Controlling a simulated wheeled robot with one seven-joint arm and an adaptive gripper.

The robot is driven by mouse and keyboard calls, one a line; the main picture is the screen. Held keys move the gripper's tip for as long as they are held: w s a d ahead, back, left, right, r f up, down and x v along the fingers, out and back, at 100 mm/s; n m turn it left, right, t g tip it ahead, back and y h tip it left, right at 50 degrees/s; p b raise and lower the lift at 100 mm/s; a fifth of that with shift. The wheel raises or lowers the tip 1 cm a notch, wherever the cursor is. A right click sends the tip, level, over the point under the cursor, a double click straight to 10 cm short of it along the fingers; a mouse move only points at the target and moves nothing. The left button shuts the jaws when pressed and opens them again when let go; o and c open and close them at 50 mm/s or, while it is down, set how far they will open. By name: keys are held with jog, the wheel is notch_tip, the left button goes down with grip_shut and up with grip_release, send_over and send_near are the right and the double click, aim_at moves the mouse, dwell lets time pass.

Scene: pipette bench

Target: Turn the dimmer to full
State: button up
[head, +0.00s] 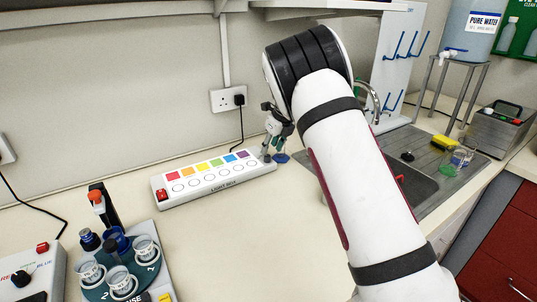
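A white light box (217,182) lies on the bench by the wall, with a row of coloured squares, round spots and a red switch (162,194) at its left end. My gripper (273,155) points down at the right end of this box. Small dark and blue parts show around its fingertips; I cannot tell whether it touches anything or how far its fingers are apart. No dimmer is clearly seen at that end, where my gripper covers part of the view. A black knob (20,278) sits on a pale control box at the lower left, marked with colour names.
A round holder with several white cups (90,272) stands at the lower left. A sink (410,170), rack and tap are at the right, partly behind my arm. A socket (228,99) with a plugged cable is on the wall. The front middle bench is clear.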

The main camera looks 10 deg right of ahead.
aim_at(267, 156)
jog(key=shift+x, duration=2.15)
grip_shut()
